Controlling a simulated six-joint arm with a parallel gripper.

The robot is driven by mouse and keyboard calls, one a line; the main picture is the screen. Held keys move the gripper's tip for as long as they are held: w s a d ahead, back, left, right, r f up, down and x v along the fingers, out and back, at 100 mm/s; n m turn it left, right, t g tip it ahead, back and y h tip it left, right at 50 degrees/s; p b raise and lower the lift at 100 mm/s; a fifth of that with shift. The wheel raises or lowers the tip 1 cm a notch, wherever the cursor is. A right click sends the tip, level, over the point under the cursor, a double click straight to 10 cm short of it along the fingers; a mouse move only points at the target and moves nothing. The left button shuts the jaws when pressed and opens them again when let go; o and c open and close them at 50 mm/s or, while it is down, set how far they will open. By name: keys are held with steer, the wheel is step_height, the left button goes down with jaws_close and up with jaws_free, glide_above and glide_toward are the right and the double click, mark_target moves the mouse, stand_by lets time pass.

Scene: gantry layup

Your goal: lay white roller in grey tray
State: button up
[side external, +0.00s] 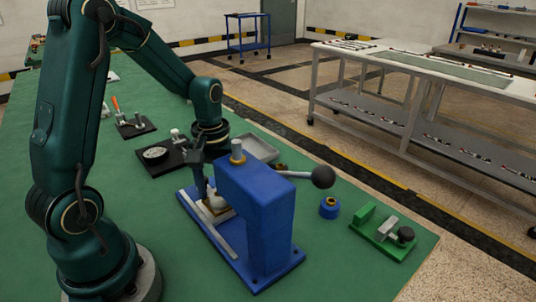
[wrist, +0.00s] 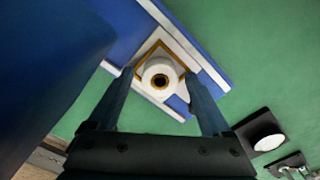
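The white roller (wrist: 160,66) has a brass-coloured ring around its dark bore. It sits in a square, tan-edged nest on the blue press (side external: 258,205). In the side view the roller (side external: 217,203) is partly hidden by the press and my gripper. My gripper (wrist: 159,74) is open, its two fingers on either side of the roller, with narrow gaps seeming to show. In the side view my gripper (side external: 206,190) points down by the press. The grey tray (side external: 262,147) lies on the green bench behind the press, partly hidden by it; it looks empty where visible.
The press's lever with a black ball (side external: 322,177) sticks out right. A blue ring part (side external: 329,208) and a green fixture (side external: 385,236) stand to the right. A black plate (side external: 160,156) with a round part lies left of my wrist. The front-right bench is clear.

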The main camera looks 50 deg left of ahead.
step_height(320, 180, up, 4)
steer(key=shift+f, duration=0.1)
steer(key=shift+o, duration=0.6)
steer(key=shift+r, duration=0.65)
